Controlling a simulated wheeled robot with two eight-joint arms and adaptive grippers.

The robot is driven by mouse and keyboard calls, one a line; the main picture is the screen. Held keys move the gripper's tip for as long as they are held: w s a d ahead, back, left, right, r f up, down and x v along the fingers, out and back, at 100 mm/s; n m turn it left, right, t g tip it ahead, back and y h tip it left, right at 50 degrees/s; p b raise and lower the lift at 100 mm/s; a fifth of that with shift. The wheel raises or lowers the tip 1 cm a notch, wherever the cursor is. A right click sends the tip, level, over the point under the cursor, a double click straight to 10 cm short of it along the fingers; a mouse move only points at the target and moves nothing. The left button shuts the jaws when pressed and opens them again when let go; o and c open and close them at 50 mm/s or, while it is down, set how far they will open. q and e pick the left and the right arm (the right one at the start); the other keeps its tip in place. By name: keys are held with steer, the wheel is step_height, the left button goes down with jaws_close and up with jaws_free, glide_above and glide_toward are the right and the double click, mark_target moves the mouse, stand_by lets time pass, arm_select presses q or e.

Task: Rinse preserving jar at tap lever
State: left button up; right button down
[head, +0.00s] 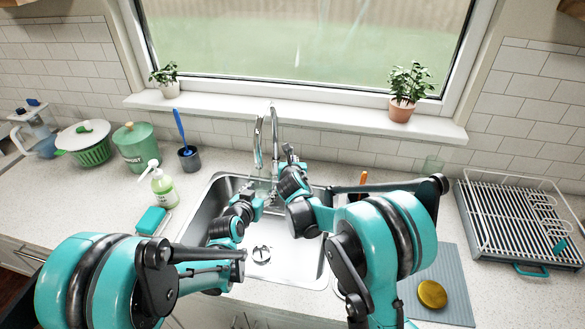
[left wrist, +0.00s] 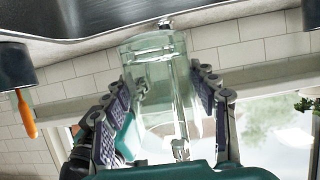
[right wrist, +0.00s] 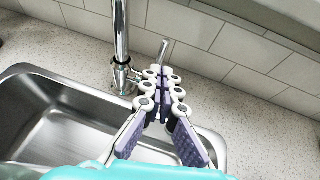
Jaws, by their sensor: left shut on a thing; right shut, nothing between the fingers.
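The clear glass preserving jar (left wrist: 153,62) is between the fingers of my left gripper (left wrist: 165,95), which is shut on it. In the head view my left gripper (head: 264,198) is over the sink, below the tap; the jar is hard to make out there. The chrome tap (head: 259,142) stands behind the sink; its upright also shows in the right wrist view (right wrist: 121,35). The tap lever (right wrist: 164,48) shows just beyond the fingertips of my right gripper (right wrist: 161,74), which is shut and empty. I cannot tell whether they touch. I cannot tell whether water is running.
The steel sink (head: 290,262) is below both grippers. A soap bottle (head: 163,188) and teal sponge (head: 151,220) are left of it. A dish rack (head: 520,225) and a grey mat (head: 448,270) with a yellow round thing (head: 432,294) are at the right. The window sill (head: 300,117) is behind.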

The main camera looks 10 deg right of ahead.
steer(key=shift+w+d+r, duration=0.15)
steer(key=shift+w+r, duration=0.05)
steer(key=shift+w, duration=0.8)
steer(key=shift+w+d+r, duration=0.15)
steer(key=shift+w+r, duration=0.05)
steer(key=shift+w, duration=0.45)
arm_select(q)
steer(key=shift+s+r, duration=0.1)
steer(key=shift+s, duration=0.2)
arm_select(e)
steer(key=shift+w+d+r, duration=0.15)
steer(key=shift+w+r, duration=0.15)
steer(key=shift+r, duration=0.1)
arm_select(q)
steer(key=shift+w, duration=0.4)
arm_select(e)
glide_toward(293, 152)
steer(key=v, duration=0.5)
steer(key=shift+s+d+r, duration=0.15)
steer(key=shift+s+r, duration=0.05)
steer(key=shift+r, duration=0.3)
